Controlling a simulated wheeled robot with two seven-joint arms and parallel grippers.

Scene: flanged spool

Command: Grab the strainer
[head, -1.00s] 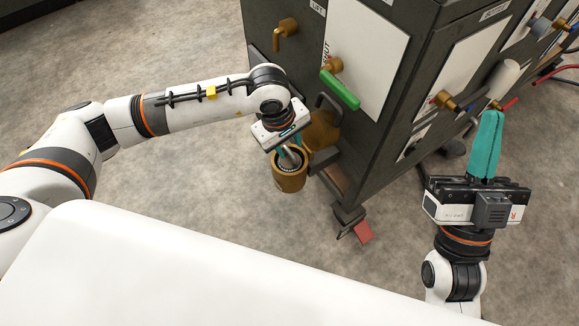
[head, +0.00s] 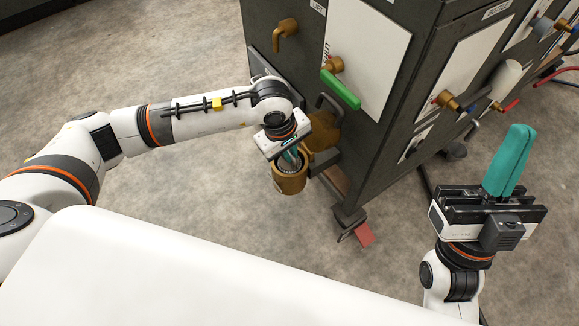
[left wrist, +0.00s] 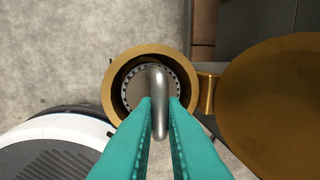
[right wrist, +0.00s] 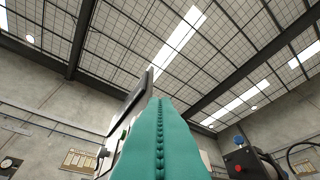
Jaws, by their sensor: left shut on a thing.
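The strainer (left wrist: 159,80) shows in the left wrist view as a round perforated disc with a bent grey metal handle. It sits inside an open brass cup (left wrist: 117,73), which also shows in the head view (head: 290,184) at the side of the dark cabinet. My left gripper (head: 291,158) points down into the cup. Its teal fingers (left wrist: 160,108) are shut on the strainer's handle, one on each side. My right gripper (head: 520,132) is away on the right, pointing up, its teal fingers together and empty. The strainer's lower part is hidden in the cup.
The dark cabinet (head: 375,140) stands beside my left gripper, with a green-handled valve (head: 340,88) and brass spouts. A large brass round part (left wrist: 275,90) joins the cup on its right. A red pedal (head: 364,234) is low at the cabinet's corner. Floor left of the cup is clear.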

